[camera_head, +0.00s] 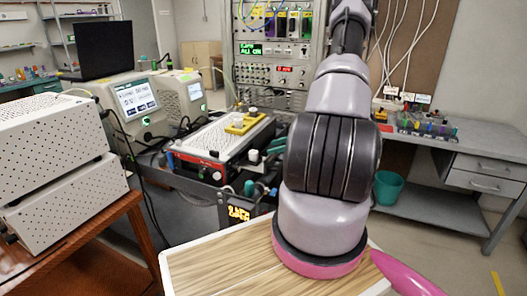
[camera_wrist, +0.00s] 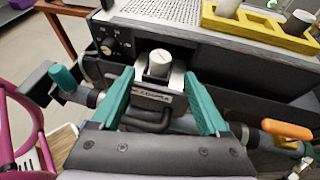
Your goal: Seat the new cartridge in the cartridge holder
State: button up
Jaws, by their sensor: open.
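In the wrist view a pale cylindrical cartridge (camera_wrist: 160,63) stands upright in a metal holder (camera_wrist: 152,98) with a label on the front of the bench device. My gripper (camera_wrist: 161,78) is open, with one teal finger on each side of the holder. I see gaps between the fingers and the cartridge, so it is not gripped. A yellow tray (camera_wrist: 258,34) on top of the device carries a pale cylinder (camera_wrist: 228,8) and a darker grey one (camera_wrist: 297,23). I cannot tell which cylinder is the new cartridge. The tray also shows in the head view (camera_head: 240,129).
The white perforated device (camera_head: 205,140) sits on a dark bench. In the wrist view a teal-capped fitting (camera_wrist: 62,77) is at left and an orange-handled valve (camera_wrist: 287,129) at right, near my fingers.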

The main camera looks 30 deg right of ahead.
jog(key=shift+v, duration=1.5)
jog(key=s+a+r+n+g+h, duration=0.1)
jog(key=s+a+r+n+g, duration=0.15)
jog(key=a+r+n, duration=0.65)
jog(key=s+a+r+n+g+h, duration=0.1)
jog(key=a+r+n+g, duration=0.25)
jog(key=a+r, duration=0.65)
jog(key=s+a+r+n+t+h, duration=0.2)
jog(key=s+r+n, duration=0.3)
jog(key=s+r, duration=0.3)
jog(key=s+a+r+n+t+h, duration=0.2)
jog(key=s+a+r+n+h, duration=0.1)
jog(key=s+r, duration=0.5)
jog(key=shift+s+r+n+h, duration=0.2)
jog(key=shift+r+n+h, duration=0.4)
jog(key=shift+r+n, duration=0.3)
